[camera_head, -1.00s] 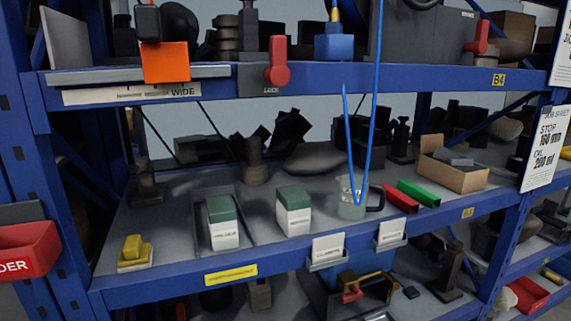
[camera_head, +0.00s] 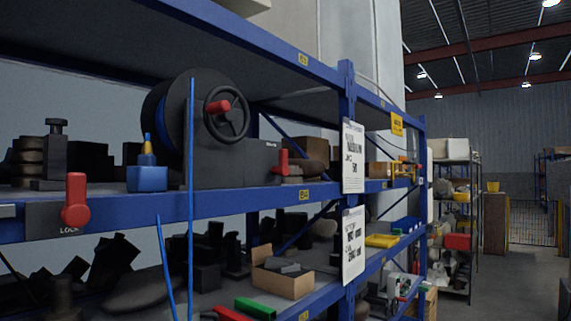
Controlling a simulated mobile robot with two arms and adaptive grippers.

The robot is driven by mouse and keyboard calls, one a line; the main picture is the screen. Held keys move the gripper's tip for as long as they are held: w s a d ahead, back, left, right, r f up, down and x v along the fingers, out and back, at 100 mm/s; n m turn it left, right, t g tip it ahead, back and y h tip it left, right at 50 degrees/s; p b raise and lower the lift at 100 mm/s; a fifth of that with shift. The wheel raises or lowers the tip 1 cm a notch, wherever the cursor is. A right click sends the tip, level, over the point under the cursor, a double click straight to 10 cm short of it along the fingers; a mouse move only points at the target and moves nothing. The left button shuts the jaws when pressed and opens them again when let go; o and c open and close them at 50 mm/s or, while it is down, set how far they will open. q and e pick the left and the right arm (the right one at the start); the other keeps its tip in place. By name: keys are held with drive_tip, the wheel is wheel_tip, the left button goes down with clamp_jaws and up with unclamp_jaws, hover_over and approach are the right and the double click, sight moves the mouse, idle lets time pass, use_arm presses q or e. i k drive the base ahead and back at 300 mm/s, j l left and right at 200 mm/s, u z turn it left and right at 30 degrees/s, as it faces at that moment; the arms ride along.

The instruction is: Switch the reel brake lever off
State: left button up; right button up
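A black reel (camera_head: 171,105) stands on the upper shelf, with a dark handwheel (camera_head: 240,115) that has a red knob (camera_head: 219,107). The reel sits on a dark grey base box (camera_head: 233,163). A red lever (camera_head: 283,162) stands upright at the right end of this box, below a small label too small to read. This looks like the reel brake lever. Another red lever (camera_head: 75,202), marked LOCK, is upright on the front edge of the shelf at left. Neither of my grippers is in view.
A blue cable (camera_head: 191,230) hangs in front of the blue shelf beam (camera_head: 225,203). A blue block (camera_head: 147,178) with a yellow-tipped fitting is left of the base box. A cardboard box (camera_head: 283,278) is on the shelf below. An aisle is open at right.

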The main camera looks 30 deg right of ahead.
sight(283, 170)
drive_tip(key=l+u, duration=0.15)
drive_tip(key=l, duration=3.75)
drive_tip(key=k, duration=0.05)
